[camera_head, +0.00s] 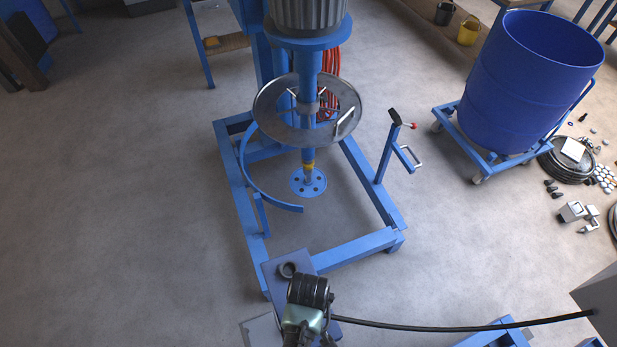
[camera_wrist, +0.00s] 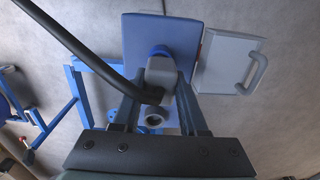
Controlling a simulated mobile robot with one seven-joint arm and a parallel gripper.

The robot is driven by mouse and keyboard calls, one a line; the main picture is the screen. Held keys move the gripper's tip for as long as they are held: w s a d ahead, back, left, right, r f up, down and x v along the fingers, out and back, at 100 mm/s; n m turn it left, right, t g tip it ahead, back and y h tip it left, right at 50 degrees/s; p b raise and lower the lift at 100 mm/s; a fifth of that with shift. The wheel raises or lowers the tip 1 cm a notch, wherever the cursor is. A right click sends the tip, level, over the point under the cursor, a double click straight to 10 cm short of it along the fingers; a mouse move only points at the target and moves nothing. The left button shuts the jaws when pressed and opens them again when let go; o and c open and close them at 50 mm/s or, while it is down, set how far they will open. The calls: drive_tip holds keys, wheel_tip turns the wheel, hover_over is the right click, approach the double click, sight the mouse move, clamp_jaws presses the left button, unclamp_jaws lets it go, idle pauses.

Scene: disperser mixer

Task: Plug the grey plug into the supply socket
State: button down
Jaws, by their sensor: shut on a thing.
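The grey plug (camera_wrist: 160,78) is between the two fingers of my gripper (camera_wrist: 162,92), which is shut on it, in the wrist view. A dark cable (camera_wrist: 82,52) runs from the plug to the upper left. Beyond the plug is a blue box (camera_wrist: 180,30) with a blue round ring (camera_wrist: 158,51), probably the supply socket. The plug's far end overlaps this ring; I cannot tell whether they touch. In the head view, my gripper (camera_head: 308,290) is just below a dark round opening (camera_head: 288,269) on the blue box (camera_head: 273,283). The plug is mostly hidden there.
A grey box with a handle (camera_wrist: 228,62) is beside the blue box. The blue mixer frame (camera_head: 350,248) stands just beyond. The cable (camera_head: 450,328) stretches right to a grey cabinet (camera_head: 603,295). A blue drum (camera_head: 525,85) on a trolley is far right. The left floor is clear.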

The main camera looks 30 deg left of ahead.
drive_tip(key=shift+f+b, duration=0.65)
drive_tip(key=shift+f, duration=0.35)
drive_tip(key=shift+c, duration=1.8)
unclamp_jaws()
drive_tip(key=shift+r, duration=0.15)
wheel_tip(320, 180, up, 13)
drive_tip(key=shift+f+b, duration=0.1)
drive_tip(key=shift+b, duration=0.65)
